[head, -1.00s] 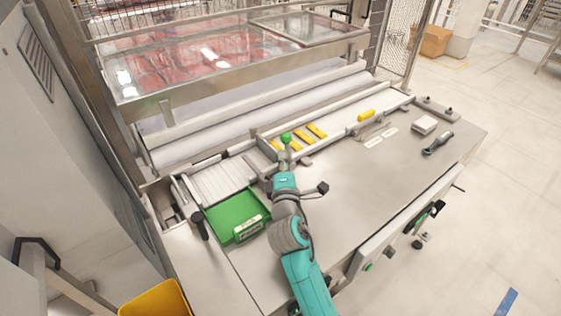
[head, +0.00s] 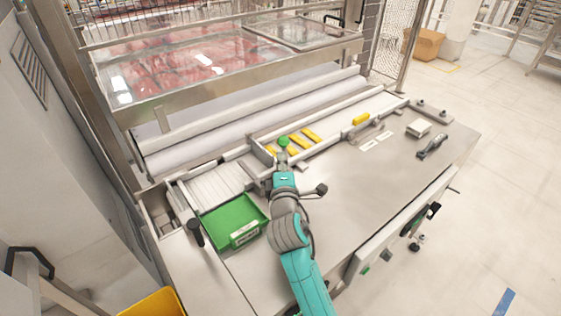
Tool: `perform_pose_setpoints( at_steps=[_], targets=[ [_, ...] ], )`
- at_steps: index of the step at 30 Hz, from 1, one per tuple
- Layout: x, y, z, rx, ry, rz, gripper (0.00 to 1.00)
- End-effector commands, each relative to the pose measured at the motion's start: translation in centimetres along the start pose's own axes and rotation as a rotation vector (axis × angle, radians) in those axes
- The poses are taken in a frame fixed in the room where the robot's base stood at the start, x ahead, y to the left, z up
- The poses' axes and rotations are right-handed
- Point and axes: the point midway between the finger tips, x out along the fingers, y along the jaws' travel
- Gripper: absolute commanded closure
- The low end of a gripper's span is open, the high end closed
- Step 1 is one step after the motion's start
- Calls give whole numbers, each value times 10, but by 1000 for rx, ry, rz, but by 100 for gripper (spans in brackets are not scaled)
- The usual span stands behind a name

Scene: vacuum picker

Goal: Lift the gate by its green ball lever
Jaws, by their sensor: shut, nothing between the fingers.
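The green ball (head: 283,141) of the lever stands at the near rail of the conveyor channel, at the middle of the head view. My gripper (head: 282,160) is at the end of my teal arm, just below the ball in the picture. It is shut with nothing in it. My wrist hides part of the fingers and the lever's lower stem, so I cannot tell whether they touch. The gate is small and partly hidden near the ball; I cannot tell its height.
A green tray (head: 209,221) sits left of my arm. Yellow bars (head: 299,141) lie in the channel behind the ball, and a yellow piece (head: 361,119) lies farther right. A dark-handled tool (head: 432,146) and a pale block (head: 418,128) lie at right. The steel top between is mostly clear.

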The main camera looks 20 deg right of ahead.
Motion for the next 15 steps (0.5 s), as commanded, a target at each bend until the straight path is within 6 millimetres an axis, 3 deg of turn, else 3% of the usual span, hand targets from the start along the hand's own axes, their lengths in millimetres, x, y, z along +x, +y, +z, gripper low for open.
perform_pose_setpoints(
  at_steps=[15],
  targets=[
    [18, 8, 28, 323, -3, -212, 100]
  ],
)
